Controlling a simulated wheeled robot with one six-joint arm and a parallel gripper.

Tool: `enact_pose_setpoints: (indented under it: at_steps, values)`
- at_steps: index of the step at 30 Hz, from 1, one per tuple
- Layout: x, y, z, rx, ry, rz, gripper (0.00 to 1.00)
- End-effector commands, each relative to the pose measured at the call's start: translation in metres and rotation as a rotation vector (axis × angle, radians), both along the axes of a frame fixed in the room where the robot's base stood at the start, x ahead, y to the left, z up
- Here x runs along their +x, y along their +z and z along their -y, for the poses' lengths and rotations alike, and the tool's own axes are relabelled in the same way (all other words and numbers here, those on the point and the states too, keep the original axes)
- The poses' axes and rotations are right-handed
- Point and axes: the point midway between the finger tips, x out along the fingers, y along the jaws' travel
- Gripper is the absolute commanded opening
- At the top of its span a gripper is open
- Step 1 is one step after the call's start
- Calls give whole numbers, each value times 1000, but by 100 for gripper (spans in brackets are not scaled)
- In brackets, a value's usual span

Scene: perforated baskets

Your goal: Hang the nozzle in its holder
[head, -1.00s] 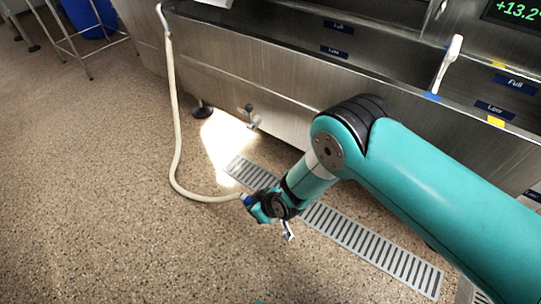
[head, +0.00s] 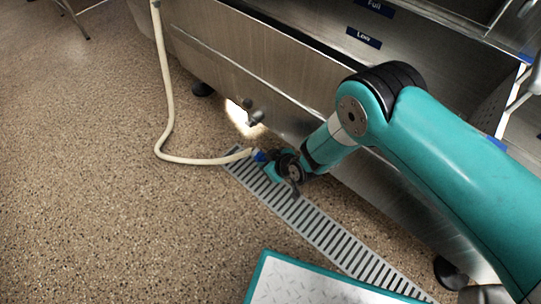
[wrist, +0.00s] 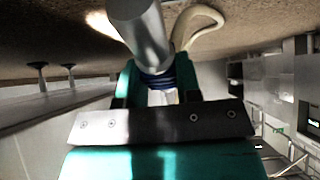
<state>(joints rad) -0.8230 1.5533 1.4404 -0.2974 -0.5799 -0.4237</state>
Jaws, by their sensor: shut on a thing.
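My gripper (head: 283,172) is low over the floor drain, beside the steel tank. It is shut on the nozzle, whose blue collar (head: 259,156) shows at the gripper's left side. In the wrist view the nozzle's grey barrel (wrist: 141,30) and its blue collar (wrist: 157,79) stand at the jaws. A cream hose (head: 165,120) runs from the collar left along the floor and then up to the tank's left end. The hose also shows in the wrist view (wrist: 202,14). I cannot make out the nozzle's holder in these frames.
The steel tank (head: 225,55) stands along the back and right, with a valve (head: 255,117) low on its front. A slotted drain grate (head: 330,232) crosses the floor. My white and teal base plate is at the bottom. The speckled floor (head: 90,200) at left is clear.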

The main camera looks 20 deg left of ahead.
Motion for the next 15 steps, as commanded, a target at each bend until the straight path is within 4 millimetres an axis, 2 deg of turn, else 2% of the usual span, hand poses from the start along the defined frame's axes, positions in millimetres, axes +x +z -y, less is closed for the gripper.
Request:
enact_pose_setpoints:
  at_steps: [15]
  values:
    - [0, -47, 0, 4, 1, 0, 0]
